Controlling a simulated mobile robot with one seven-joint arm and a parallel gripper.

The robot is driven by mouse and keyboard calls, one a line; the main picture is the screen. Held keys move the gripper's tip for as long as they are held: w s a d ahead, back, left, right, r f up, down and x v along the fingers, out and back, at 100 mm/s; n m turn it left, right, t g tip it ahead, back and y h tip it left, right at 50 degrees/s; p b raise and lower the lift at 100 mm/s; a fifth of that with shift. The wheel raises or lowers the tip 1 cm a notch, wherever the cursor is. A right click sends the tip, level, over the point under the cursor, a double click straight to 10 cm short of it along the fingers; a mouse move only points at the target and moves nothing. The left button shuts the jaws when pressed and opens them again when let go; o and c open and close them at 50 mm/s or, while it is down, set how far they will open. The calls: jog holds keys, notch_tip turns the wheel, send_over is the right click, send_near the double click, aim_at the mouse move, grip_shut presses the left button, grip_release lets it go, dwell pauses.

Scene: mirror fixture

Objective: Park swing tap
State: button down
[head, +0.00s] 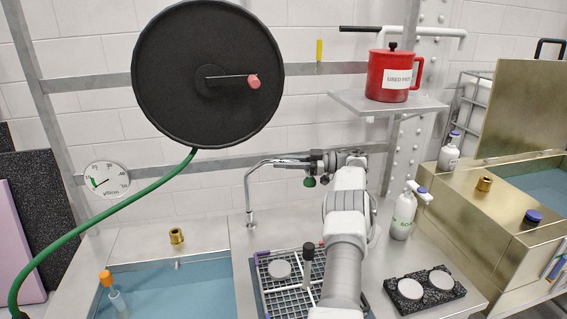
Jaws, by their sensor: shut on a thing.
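The swing tap (248,197) is a slim grey metal pipe. It rises from the ledge between the left basin and the rack, and its spout bends over to the right. My gripper (284,161) is shut on the tap's spout, with its dark fingers lying along the spout's right part. The far end of the spout is partly hidden by the fingers and wrist. A small green knob hangs just below the gripper; I cannot tell what it belongs to. My arm reaches up from the bottom right of centre.
A blue water basin (170,290) lies left, with an orange-capped bottle (107,280). A black hose reel (208,75) hangs above left. A shelf (350,103) with a red can (391,76) is above right; a white bottle (403,215) stands right.

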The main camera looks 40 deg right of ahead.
jog(key=shift+r, duration=0.1)
jog(key=c, duration=0.8)
grip_release()
jog(key=shift+w+a, duration=0.1)
jog(key=shift+o, duration=0.2)
